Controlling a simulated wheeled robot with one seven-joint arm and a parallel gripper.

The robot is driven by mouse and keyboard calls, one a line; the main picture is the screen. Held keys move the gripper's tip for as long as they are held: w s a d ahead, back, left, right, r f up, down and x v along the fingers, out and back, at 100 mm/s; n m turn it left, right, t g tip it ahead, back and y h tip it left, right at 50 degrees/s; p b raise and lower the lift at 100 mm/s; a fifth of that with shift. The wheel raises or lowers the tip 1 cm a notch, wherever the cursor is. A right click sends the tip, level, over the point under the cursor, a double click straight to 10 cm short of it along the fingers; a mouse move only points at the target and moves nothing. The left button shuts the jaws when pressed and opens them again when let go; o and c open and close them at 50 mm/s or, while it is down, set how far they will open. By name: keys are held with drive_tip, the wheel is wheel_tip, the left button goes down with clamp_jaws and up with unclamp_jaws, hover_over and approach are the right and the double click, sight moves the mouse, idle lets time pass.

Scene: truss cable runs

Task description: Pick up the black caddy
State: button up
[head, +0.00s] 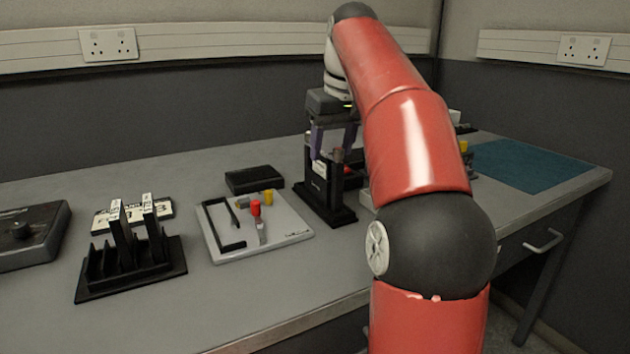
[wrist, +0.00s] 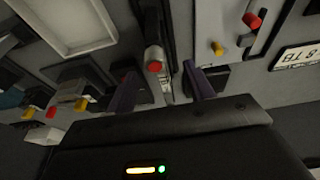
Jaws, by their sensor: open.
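The black caddy (head: 316,196) looks to be the upright black holder on a flat base near the middle of the bench, with a white label on its side. It holds a grey tool with a red end, seen in the wrist view. The caddy's dark body (wrist: 150,18) shows there behind the tool. My gripper (head: 331,154) is over the caddy, pointing down, with its purple fingers apart. In the wrist view my gripper (wrist: 159,72) has one finger on each side of the red-ended tool. I cannot tell whether the fingers touch anything. My arm hides the caddy's right surroundings.
Left of the caddy are a pale tray (head: 285,236) with tools, a black box (head: 254,179) and a black slotted rack (head: 125,280) with upright labelled pieces. Other items stand behind my arm. A teal mat (head: 535,166) lies at the right end. Bench front is clear.

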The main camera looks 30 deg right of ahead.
sight(324, 171)
drive_tip(key=b+x, duration=0.1)
drive_tip(key=x, duration=0.2)
drive_tip(key=w+b+x, duration=0.1)
drive_tip(key=x, duration=0.3)
drive_tip(key=shift+w+f, duration=0.1)
drive_tip(key=shift+w, duration=0.05)
drive_tip(key=c, duration=1)
drive_tip(key=shift+c, duration=0.2)
